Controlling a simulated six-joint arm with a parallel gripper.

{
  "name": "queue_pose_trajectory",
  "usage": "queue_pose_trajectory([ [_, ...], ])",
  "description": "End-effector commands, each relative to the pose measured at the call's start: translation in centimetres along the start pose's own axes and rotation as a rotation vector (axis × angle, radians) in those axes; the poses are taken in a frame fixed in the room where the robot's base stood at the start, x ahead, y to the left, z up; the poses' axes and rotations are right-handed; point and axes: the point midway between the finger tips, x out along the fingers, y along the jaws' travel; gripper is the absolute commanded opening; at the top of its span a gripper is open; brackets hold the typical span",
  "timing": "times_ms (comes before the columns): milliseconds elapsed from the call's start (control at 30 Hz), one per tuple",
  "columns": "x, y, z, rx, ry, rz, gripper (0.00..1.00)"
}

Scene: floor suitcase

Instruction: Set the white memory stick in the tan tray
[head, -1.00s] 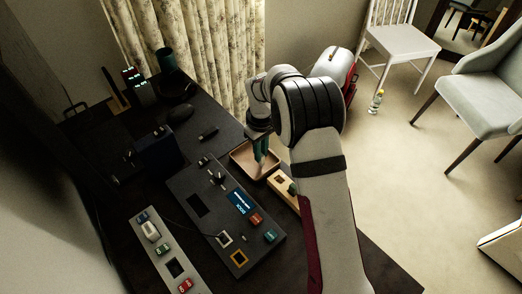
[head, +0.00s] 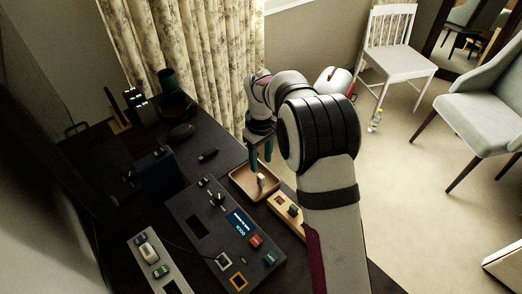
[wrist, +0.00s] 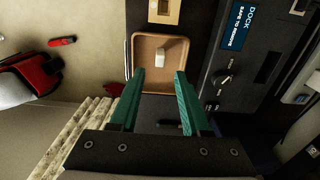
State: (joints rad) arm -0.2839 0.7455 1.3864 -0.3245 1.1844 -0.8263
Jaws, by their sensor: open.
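The white memory stick (head: 261,180) stands or leans inside the tan tray (head: 239,186) on the dark desk. In the wrist view the stick (wrist: 160,50) lies within the tray (wrist: 133,66), apart from the tray's side walls. My gripper (head: 261,161) is above the tray, toward its far side. Its green fingers (wrist: 160,78) are spread wide with nothing between them, clear of the stick.
A light wooden block (head: 281,205) with slots, one holding a green piece, sits beside the tray. A dark dock panel (head: 224,235) with coloured plugs lies to the left.

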Motion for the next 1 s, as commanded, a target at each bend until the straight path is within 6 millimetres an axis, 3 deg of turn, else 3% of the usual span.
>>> queue_pose_trajectory([
  [100,-3.1,0.0,-0.1,0.000,0.004,0.002,0.47],
  [200,-4.9,0.0,0.0,0.001,0.002,0.001,0.47],
  [433,-6.1,0.0,0.1,0.005,0.000,-0.001,0.47],
  [500,-7.2,-0.2,1.3,0.053,0.004,-0.006,0.47],
  [567,-9.2,-0.7,3.9,0.154,0.010,-0.016,0.47],
  [667,-12.7,-3.1,11.1,0.428,0.019,-0.050,0.47],
  [733,-14.0,-5.8,16.6,0.643,0.022,-0.079,0.47],
  [800,-14.1,-9.0,21.7,0.846,0.021,-0.107,0.47],
  [900,-12.8,-13.1,27.0,1.082,0.015,-0.142,0.47],
  [1000,-11.3,-15.5,29.6,1.220,0.008,-0.164,0.47],
])
